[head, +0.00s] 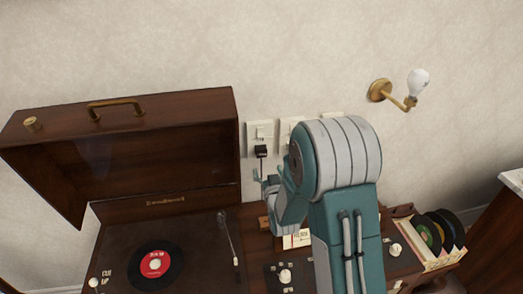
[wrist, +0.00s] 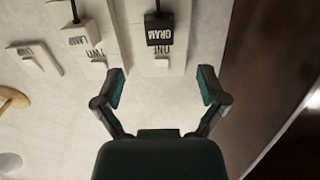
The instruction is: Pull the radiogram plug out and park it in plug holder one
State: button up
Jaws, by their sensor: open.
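The black radiogram plug (head: 261,151) sits at a white wall socket plate (head: 261,133), with a dark cord hanging below it. In the wrist view the plug (wrist: 160,30), marked GRAM in upside-down letters, is near the top, just beyond the fingertips. My gripper (head: 265,180) is just below the plug in the head view. In the wrist view my gripper (wrist: 163,82) is open and empty, its two fingers spread either side of the line to the plug, apart from it. I cannot tell which thing is plug holder one; my arm hides part of the area below the sockets.
A white lamp plug (wrist: 82,40) and another white switch (wrist: 38,58) are beside it in the wrist view. The open radiogram lid (head: 170,145) stands close on the left. A brass wall lamp (head: 380,90) is at right. A record box (head: 432,262) stands lower right.

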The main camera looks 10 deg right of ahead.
aim_at(262, 154)
jog(key=shift+f, duration=0.15)
jog(key=shift+w, duration=0.1)
jog(key=shift+w, duration=4.45)
jog(key=shift+s, duration=0.1)
grip_shut()
jog(key=shift+s, duration=0.25)
jog(key=shift+s, duration=2.65)
